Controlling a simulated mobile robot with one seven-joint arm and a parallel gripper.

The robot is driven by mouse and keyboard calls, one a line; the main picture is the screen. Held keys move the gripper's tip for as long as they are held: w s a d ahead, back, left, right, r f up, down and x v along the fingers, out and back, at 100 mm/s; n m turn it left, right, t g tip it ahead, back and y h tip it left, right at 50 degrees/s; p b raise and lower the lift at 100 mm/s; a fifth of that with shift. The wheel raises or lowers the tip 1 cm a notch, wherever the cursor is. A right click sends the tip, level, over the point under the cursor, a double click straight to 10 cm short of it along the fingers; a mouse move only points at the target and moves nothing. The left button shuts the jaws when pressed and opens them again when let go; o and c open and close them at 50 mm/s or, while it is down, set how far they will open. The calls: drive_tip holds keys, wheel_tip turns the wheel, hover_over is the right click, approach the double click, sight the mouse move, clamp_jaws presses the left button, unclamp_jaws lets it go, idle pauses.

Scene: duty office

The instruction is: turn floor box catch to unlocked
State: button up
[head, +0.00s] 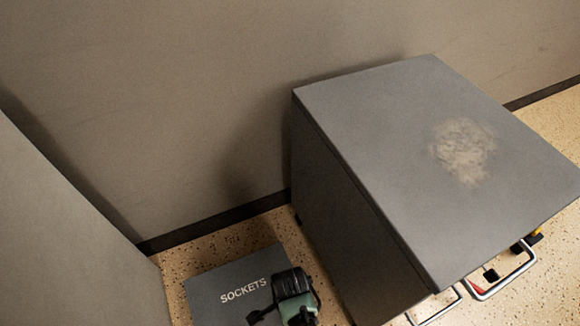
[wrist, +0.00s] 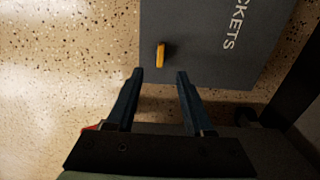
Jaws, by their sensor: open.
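The floor box (head: 210,290) is a dark grey flat-topped box on the floor, marked SOCKETS, at the lower middle of the head view. It also fills the upper right of the wrist view (wrist: 200,25). Its catch is a small yellow-orange bar (wrist: 160,54) on the grey top, lying nearly along the picture's vertical. My gripper (wrist: 159,74) is open and empty, with the catch just beyond the fingertips and between their lines. I cannot tell the height gap. In the head view my wrist hides part of the box, and the catch does not show.
A tall grey cabinet (head: 400,150) with metal handles (head: 503,275) stands close on the right of the floor box. A wall (head: 150,110) is behind, and a grey panel (head: 60,230) stands at left. Speckled floor (wrist: 60,60) is clear left of the box in the wrist view.

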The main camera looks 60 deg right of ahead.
wheel_tip(320, 180, down, 9)
drive_tip(key=b, duration=0.6)
clamp_jaws()
